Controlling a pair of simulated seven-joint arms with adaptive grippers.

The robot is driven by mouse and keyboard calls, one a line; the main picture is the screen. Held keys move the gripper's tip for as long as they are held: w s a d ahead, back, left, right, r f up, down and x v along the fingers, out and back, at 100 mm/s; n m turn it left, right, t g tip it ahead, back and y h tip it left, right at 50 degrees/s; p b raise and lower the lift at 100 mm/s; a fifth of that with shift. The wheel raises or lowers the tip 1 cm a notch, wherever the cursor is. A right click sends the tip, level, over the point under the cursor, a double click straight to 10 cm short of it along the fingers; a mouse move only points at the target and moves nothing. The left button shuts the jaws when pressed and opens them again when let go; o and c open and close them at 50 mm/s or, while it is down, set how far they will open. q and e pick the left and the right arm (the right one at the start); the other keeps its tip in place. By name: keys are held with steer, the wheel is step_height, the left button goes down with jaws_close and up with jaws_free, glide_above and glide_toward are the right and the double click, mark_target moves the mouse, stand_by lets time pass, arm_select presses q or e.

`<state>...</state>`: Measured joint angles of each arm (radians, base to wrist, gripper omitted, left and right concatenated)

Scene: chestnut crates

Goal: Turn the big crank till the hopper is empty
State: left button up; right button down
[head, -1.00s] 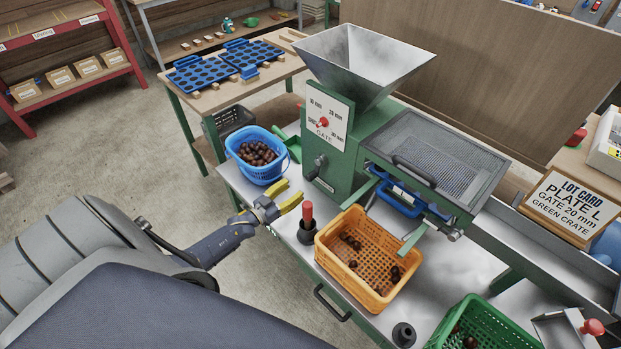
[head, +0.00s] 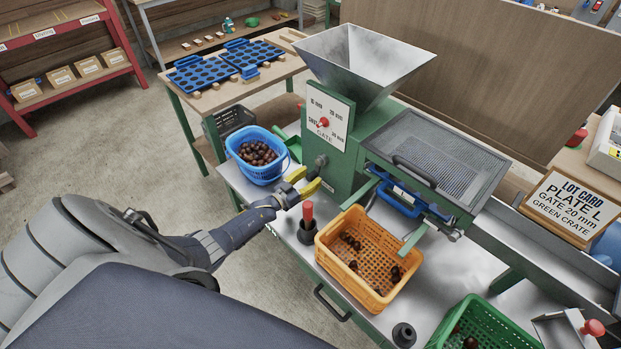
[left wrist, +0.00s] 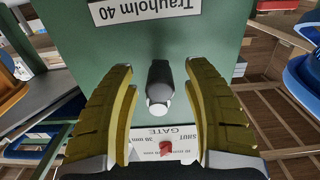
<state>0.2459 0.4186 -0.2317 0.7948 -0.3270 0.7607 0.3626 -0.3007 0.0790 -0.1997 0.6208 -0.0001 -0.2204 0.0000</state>
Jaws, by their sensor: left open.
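The grey metal hopper (head: 364,62) sits on the green machine; the inner walls I see look bare, its bottom is hidden. A short dark shaft (head: 320,163) sticks out of the machine's front; I see no crank arm on it. My left gripper (head: 306,181) is open just in front of this shaft. In the left wrist view the shaft (left wrist: 158,88) shows between the spread fingers (left wrist: 160,68), apart from both. A red-handled piece (head: 307,213) stands upright in a black base on the bench. The gate dial (head: 323,122) has a red knob. My right gripper is out of view.
A blue basket of chestnuts (head: 247,170) stands left of the machine. An orange crate (head: 345,277) with some chestnuts is right of the red-handled piece. A green crate (head: 507,318) is at the lower right. A sign (head: 571,206) reads gate 20 mm, green crate.

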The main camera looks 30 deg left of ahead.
arm_select(q)
jaws_close()
stand_by(0.4)
